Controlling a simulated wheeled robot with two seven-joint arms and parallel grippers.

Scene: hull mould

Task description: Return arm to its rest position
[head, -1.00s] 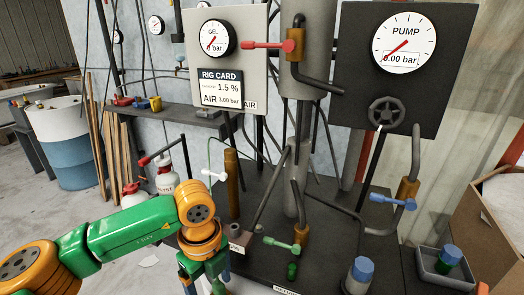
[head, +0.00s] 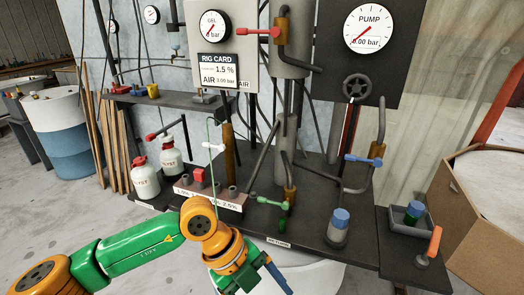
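My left arm, green and orange, comes in from the lower left. Its gripper (head: 255,282) hangs at the bottom edge, in front of the rig's dark base plate (head: 262,228). The fingertips are cut off by the frame, so I cannot tell whether it is open or shut. No held object shows. My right gripper is not in view.
White bottles with red caps (head: 145,180) stand left of a labelled block (head: 213,197) with a red piece on it. Green (head: 270,201) and blue (head: 362,160) valve handles stick out above the plate. A grey tray (head: 400,222) and cardboard box (head: 495,200) are at right.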

